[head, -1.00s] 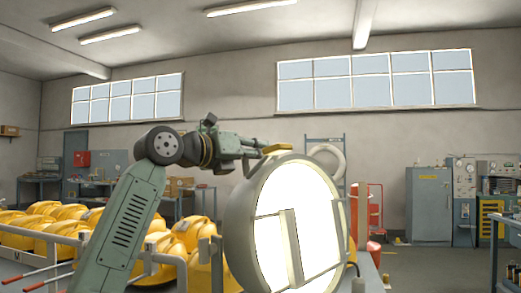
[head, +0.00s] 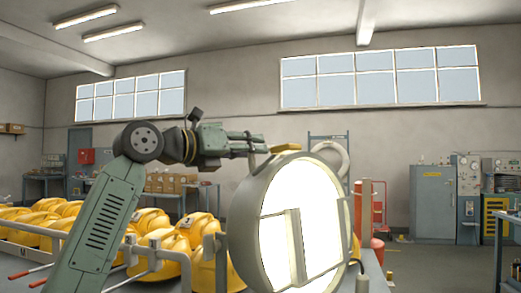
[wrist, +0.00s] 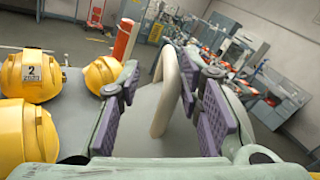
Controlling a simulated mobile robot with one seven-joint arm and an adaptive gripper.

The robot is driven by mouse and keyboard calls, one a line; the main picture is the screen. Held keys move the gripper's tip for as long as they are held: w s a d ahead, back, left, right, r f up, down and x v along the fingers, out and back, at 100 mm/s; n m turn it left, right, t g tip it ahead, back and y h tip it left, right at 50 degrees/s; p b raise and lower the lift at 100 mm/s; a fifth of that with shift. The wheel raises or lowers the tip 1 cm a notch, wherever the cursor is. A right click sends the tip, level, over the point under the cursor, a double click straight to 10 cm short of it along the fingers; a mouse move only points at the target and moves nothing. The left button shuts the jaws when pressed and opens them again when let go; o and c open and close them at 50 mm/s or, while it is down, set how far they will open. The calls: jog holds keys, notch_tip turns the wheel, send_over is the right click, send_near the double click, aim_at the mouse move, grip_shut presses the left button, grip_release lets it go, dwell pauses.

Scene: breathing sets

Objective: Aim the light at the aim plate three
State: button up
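The light (head: 300,220) is a large round lamp with a bright white face and a grey rim, at the centre bottom of the head view. A small yellow piece (head: 286,148) sits on top of its rim. My gripper (head: 258,142) is just above and left of that top edge. In the wrist view my gripper (wrist: 160,125) is open, its purple pads wide apart. A beige arched bar (wrist: 160,95) stands between and beyond the pads, with no contact visible. Grey housing shows behind it. I cannot identify aim plate three in either view.
Yellow helmets (head: 150,222) fill a railed rack at left; one helmet (wrist: 33,75) in the wrist view bears a 2. A red cylinder (wrist: 125,40) stands beyond. A grey cabinet (head: 433,203) is at the back right. Open floor lies right of the lamp.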

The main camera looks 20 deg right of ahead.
jog(key=v, duration=0.8)
jog(key=shift+c, duration=0.5)
